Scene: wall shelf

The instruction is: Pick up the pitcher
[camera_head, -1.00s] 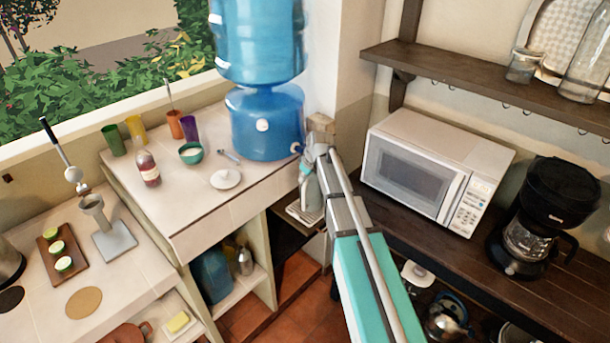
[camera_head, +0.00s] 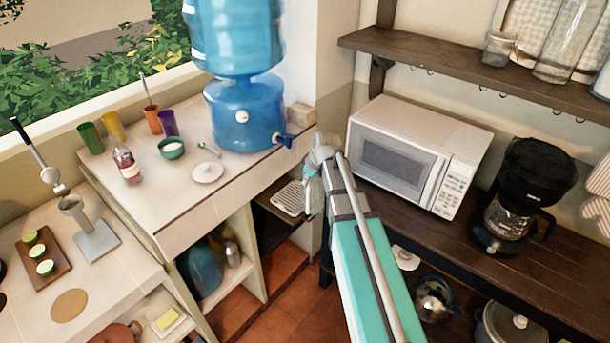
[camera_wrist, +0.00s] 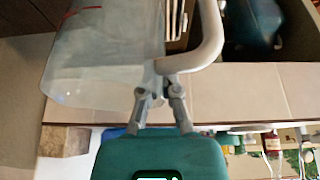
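The pitcher (camera_wrist: 105,55) is clear and translucent, with a thick white handle (camera_wrist: 212,35), and fills the upper left of the wrist view. My gripper (camera_wrist: 160,88) has its two grey fingers at the handle end beside the pitcher's body and appears shut on it. In the head view my gripper (camera_head: 320,155) is in front of the gap between the counter and the microwave shelf. A greyish part of the pitcher (camera_head: 313,192) shows just below it; the arm hides the rest. The pitcher appears held in the air.
The blue water dispenser (camera_head: 245,110) stands on the tiled counter (camera_head: 190,222) left of my gripper, with cups and a bottle (camera_head: 126,165). The microwave (camera_head: 395,155) and coffee maker (camera_head: 520,200) stand on the dark shelf to the right. A white rack (camera_head: 290,198) lies below.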

